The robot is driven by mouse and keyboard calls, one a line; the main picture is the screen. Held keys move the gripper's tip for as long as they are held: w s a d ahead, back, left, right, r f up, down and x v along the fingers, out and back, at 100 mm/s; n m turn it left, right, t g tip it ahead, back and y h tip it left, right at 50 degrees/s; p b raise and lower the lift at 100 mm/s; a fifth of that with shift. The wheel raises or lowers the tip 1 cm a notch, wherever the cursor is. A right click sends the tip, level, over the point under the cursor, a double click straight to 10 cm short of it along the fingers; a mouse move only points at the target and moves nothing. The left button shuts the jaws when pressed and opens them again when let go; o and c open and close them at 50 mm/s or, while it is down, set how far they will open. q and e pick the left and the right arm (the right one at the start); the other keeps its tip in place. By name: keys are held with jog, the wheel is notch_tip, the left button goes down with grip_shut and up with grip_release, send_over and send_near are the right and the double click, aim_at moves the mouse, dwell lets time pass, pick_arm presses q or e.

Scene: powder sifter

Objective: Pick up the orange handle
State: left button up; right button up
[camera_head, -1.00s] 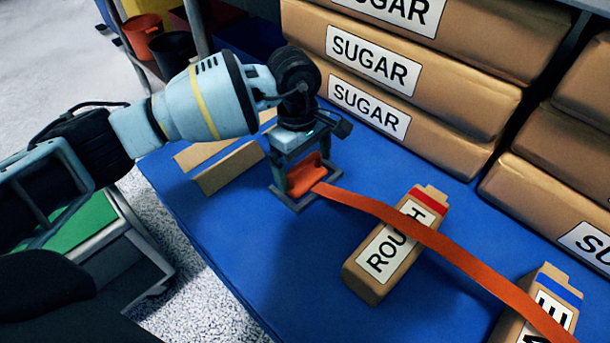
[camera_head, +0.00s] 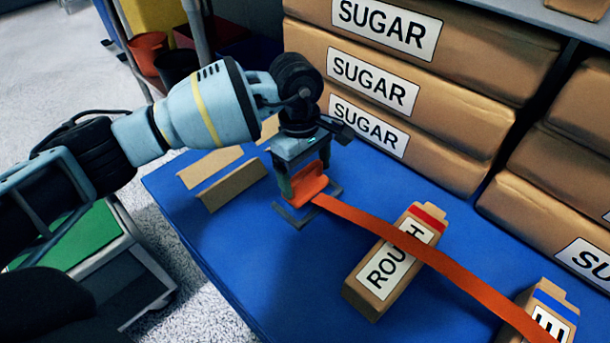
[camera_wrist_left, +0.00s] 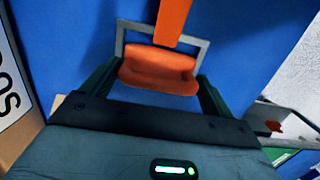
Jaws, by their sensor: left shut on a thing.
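The orange handle (camera_head: 309,184) is a small curved orange piece joined to a long orange strap (camera_head: 400,238). My left gripper (camera_head: 307,182) is shut on the handle, with one finger at each side of it. In the left wrist view the handle (camera_wrist_left: 160,70) sits between the two dark green fingers. A grey rectangular frame (camera_head: 287,219) lies below the handle, and the handle appears a little above it. My right gripper is not in view.
A box labelled ROUGH (camera_head: 394,265) lies under the strap on the blue table (camera_head: 250,260). Another box with a blue band (camera_head: 545,312) is at the lower right. Stacked SUGAR bags (camera_head: 430,110) stand behind.

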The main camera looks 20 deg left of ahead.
pick_arm(q)
jog(key=s+d+r+p, duration=0.1)
jog(key=s+d+p, duration=0.1)
jog(key=s, duration=0.5)
jog(key=s+d+r+p, duration=0.1)
jog(key=s+d+p, duration=0.1)
jog(key=s, duration=0.6)
jog(key=shift+s+p, duration=0.3)
jog(key=shift+p, duration=0.4)
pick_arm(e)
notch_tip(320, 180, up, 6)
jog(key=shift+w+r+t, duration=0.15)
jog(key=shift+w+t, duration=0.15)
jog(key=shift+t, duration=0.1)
